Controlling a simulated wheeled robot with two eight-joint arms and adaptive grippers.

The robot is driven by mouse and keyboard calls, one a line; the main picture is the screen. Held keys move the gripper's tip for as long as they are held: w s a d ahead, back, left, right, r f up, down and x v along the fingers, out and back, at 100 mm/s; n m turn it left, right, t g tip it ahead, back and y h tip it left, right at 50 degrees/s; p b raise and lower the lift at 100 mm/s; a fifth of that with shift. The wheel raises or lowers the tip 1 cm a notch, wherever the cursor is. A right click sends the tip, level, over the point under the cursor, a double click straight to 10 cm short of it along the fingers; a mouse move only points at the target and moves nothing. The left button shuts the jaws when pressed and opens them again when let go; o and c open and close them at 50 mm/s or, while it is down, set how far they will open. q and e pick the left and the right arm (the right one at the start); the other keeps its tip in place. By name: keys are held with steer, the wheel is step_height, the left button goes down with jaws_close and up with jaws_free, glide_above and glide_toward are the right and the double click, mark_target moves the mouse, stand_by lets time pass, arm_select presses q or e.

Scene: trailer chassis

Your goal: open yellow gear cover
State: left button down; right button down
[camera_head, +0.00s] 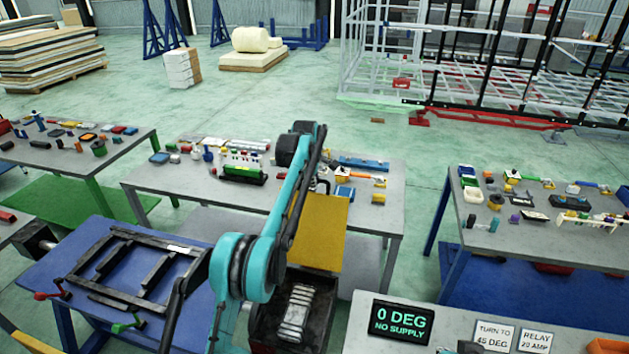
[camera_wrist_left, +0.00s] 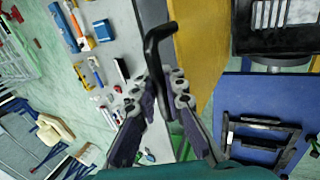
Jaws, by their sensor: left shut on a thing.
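The yellow gear cover (camera_head: 320,235) stands raised at the back of a dark open box (camera_head: 262,318). Grey ribbed metal parts (camera_head: 296,312) show inside the box. The cover's flat face also shows in the left wrist view (camera_wrist_left: 195,40). My left gripper (camera_wrist_left: 168,88) is shut on a black bent handle (camera_wrist_left: 150,45) at the cover's edge. In the head view my teal left arm hides part of the cover's left side, and the gripper (camera_head: 320,182) is small near its top edge. My right gripper is not in view.
A blue table (camera_head: 80,265) with a black frame (camera_head: 130,265) is left of the box. A grey table (camera_head: 150,185) with small parts stands behind the cover. A display reading "0 DEG NO SUPPLY" (camera_head: 402,321) is at right. Green floor between tables is clear.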

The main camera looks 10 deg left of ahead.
arm_select(q)
steer(key=c, duration=1.6)
jaws_free()
steer(key=shift+r, duration=0.1)
steer(key=v, duration=1.2)
steer(key=shift+s, duration=0.1)
